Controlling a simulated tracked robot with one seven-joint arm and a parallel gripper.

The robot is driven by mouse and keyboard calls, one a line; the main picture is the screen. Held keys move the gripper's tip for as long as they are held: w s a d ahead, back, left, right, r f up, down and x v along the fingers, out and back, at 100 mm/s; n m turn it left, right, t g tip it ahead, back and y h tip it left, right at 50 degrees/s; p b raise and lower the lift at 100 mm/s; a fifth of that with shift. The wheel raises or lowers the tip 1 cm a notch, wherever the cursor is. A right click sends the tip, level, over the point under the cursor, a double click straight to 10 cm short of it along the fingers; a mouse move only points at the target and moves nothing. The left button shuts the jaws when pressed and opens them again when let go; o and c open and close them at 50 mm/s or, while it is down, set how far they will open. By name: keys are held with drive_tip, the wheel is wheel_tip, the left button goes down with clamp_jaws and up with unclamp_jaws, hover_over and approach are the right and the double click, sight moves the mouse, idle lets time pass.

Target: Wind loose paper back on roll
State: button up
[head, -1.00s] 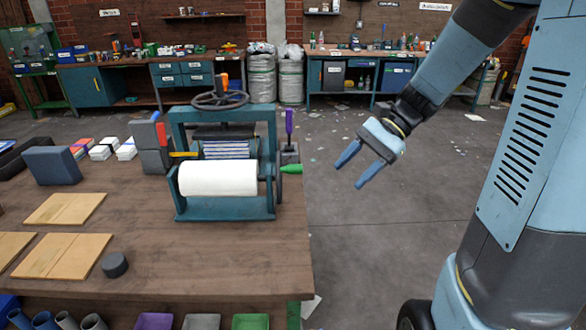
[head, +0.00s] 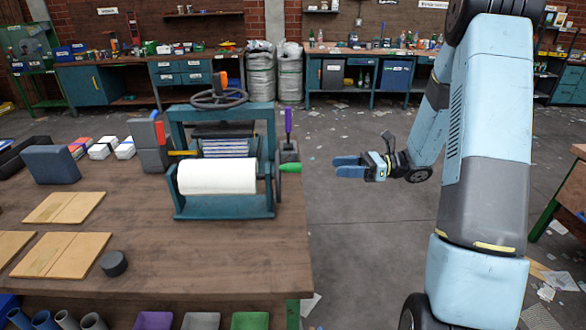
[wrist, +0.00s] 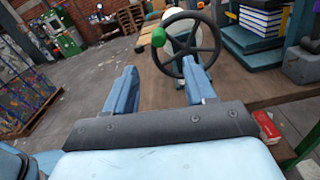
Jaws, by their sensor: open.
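The white paper roll (head: 217,176) lies level in a teal press frame (head: 225,209) near the table's right edge. A loose paper end cannot be made out. A dark side wheel with a green handle (head: 290,167) sits at the roll's right end. In the wrist view the side wheel (wrist: 214,38) stands ahead of the fingers, its green handle (wrist: 158,37) on the left of its rim. My gripper (head: 336,166) is open and empty, pointing left at the wheel, with a gap to the handle. Both fingers also show in the wrist view (wrist: 160,72).
A dark handwheel (head: 219,98) tops the frame. A purple-handled tool (head: 288,125) stands behind the green handle. Wooden boards (head: 62,255) and a dark puck (head: 114,264) lie on the table (head: 200,255) to the left.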

sight(296, 167)
drive_tip(key=a, duration=1.3)
drive_tip(key=shift+w+a, duration=0.15)
drive_tip(key=shift+a, duration=0.15)
drive_tip(key=shift+c, duration=0.3)
clamp_jaws()
